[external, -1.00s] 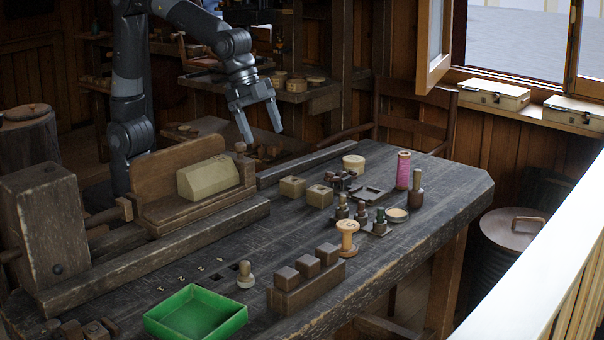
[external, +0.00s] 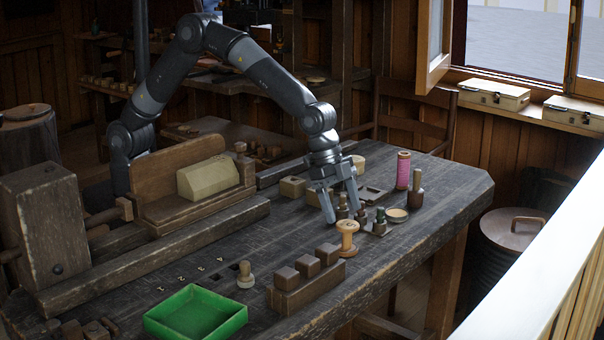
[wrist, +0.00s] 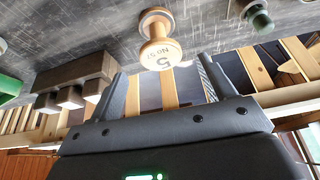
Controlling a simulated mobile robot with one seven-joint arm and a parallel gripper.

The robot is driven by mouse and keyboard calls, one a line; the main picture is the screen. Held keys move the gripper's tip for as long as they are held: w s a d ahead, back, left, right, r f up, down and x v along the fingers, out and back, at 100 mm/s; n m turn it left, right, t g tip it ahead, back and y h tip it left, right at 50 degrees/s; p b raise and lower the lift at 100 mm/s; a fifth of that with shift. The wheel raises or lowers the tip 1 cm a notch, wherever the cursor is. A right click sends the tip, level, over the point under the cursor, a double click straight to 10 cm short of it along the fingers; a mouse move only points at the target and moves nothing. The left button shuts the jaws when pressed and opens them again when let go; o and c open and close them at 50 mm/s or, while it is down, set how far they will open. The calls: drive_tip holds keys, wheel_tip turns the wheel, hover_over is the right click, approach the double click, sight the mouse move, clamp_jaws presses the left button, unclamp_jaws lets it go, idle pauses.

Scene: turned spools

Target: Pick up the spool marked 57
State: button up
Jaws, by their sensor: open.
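A pale wooden spool (external: 347,238) stands upright on the workbench, right of centre in the external view. In the wrist view the spool (wrist: 155,42) shows its flanged end with dark lettering that seems to read "NO 57". My gripper (external: 342,212) is open, with its fingers pointing down just above and behind the spool. In the wrist view the spool lies ahead of and roughly between the two fingertips (wrist: 162,68), with nothing held. A taller pink-wound spool (external: 403,170) stands farther back.
Several small dark pegs with knobs (external: 380,222) stand close to the right of the spool. A block with wooden cubes (external: 308,284) lies in front of it. A green tray (external: 195,312) sits at the front left.

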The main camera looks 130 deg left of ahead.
sight(347, 224)
drive_tip(key=x, duration=0.7)
drive_tip(key=shift+a+f, duration=0.1)
drive_tip(key=shift+f, duration=0.1)
drive_tip(key=shift+c, duration=0.3)
drive_tip(key=c, duration=1)
drive_tip(key=shift+r, duration=0.15)
